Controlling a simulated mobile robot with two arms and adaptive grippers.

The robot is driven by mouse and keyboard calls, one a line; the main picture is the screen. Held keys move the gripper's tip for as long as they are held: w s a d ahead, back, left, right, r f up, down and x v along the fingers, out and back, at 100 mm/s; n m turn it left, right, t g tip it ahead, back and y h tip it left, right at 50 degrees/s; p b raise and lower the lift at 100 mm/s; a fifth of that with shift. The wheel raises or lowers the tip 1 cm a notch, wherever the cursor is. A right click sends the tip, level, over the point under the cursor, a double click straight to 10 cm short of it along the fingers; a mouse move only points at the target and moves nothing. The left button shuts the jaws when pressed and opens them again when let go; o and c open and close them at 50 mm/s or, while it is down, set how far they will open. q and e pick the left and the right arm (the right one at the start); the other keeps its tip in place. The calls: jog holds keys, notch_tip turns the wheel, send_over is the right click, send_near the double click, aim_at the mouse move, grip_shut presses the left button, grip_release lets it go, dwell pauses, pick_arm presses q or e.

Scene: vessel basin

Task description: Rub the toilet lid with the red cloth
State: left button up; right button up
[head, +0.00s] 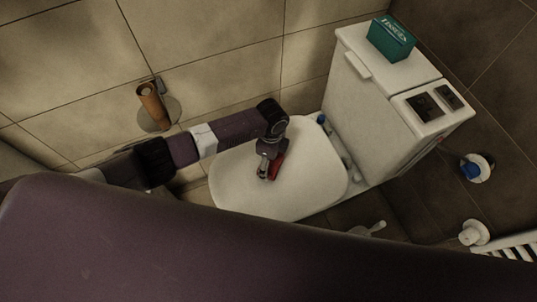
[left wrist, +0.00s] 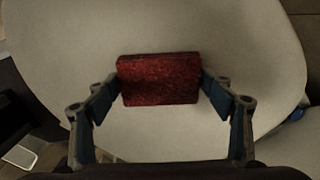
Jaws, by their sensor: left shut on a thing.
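The white toilet lid (head: 235,178) is closed and lies in the middle of the head view. My left gripper (head: 271,172) is over the lid, pointing down at it. It is shut on the red cloth (head: 277,165), which shows as a block-like red piece. In the left wrist view the red cloth (left wrist: 160,79) sits between the two fingertips, with the pale lid (left wrist: 70,60) behind it. I cannot tell for sure whether the cloth touches the lid. My right gripper is not in view.
The white cistern (head: 375,110) stands right of the lid, with a green tissue box (head: 391,39) on top. A toilet roll holder (head: 154,104) is on the tiled wall at left.

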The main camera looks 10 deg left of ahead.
aim_at(274, 171)
pick_arm(q)
jog(key=shift+s+d+p, duration=0.25)
jog(key=shift+s+p, duration=0.25)
jog(key=shift+s, duration=0.05)
jog(key=shift+s+d+r+p, duration=0.15)
jog(key=shift+s+d+p, duration=0.45)
jog(key=shift+s+p, duration=0.25)
jog(key=shift+s+d+p, duration=0.5)
jog(key=shift+s+d, duration=0.15)
jog(key=shift+s, duration=0.25)
jog(key=shift+s+d+f+p, duration=0.2)
jog(key=shift+s+d+p, duration=0.15)
jog(key=shift+s, duration=0.25)
jog(key=shift+f, duration=0.1)
jog(key=shift+s, duration=0.1)
notch_tip(274, 171, up, 6)
jog(key=p, duration=0.5)
jog(key=shift+f, duration=0.15)
jog(key=shift+r+p, duration=0.25)
jog(key=shift+p, duration=0.15)
